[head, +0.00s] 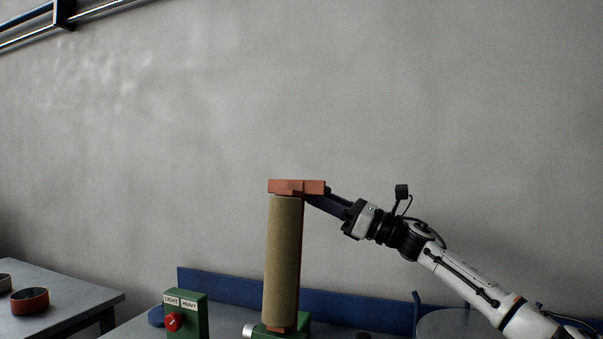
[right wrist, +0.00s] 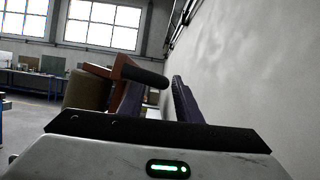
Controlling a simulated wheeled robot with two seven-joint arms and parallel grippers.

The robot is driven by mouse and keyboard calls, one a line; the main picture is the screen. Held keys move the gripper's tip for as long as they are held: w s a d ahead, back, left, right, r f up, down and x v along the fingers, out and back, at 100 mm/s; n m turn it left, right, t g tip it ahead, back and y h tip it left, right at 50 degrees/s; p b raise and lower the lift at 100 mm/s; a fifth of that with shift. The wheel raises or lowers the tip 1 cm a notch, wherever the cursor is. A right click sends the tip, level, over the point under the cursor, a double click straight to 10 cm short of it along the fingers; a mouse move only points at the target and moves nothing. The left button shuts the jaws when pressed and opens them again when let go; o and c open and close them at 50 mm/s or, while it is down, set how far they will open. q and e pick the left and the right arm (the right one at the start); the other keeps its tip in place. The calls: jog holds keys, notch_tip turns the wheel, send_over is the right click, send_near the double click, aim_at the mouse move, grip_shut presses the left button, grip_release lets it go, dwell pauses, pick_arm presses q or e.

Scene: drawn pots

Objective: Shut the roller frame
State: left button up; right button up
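The roller frame (head: 297,187) is a red-orange piece with a bar across the top of an upright tan roller (head: 283,262). It stands up from a green base (head: 300,327) in the head view. In the right wrist view the frame's red top (right wrist: 100,70) and a black handle (right wrist: 146,76) show, with the tan roller (right wrist: 87,90) at left. My right gripper (head: 316,201) is at the right end of the top bar. Its purple fingers (right wrist: 158,95) are apart, with the handle across the gap near their tips; contact cannot be told. My left gripper is out of view.
A green box (head: 188,318) with a red knob and a LIGHT/HEAVY label stands left of the base. A blue rail (head: 345,303) runs behind. A grey table (head: 62,297) with round tins is at far left. The plain wall (head: 400,100) is behind; the space above the frame is clear.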

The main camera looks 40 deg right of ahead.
jog(key=shift+p+x, duration=0.35)
jog(key=shift+x, duration=0.6)
grip_shut()
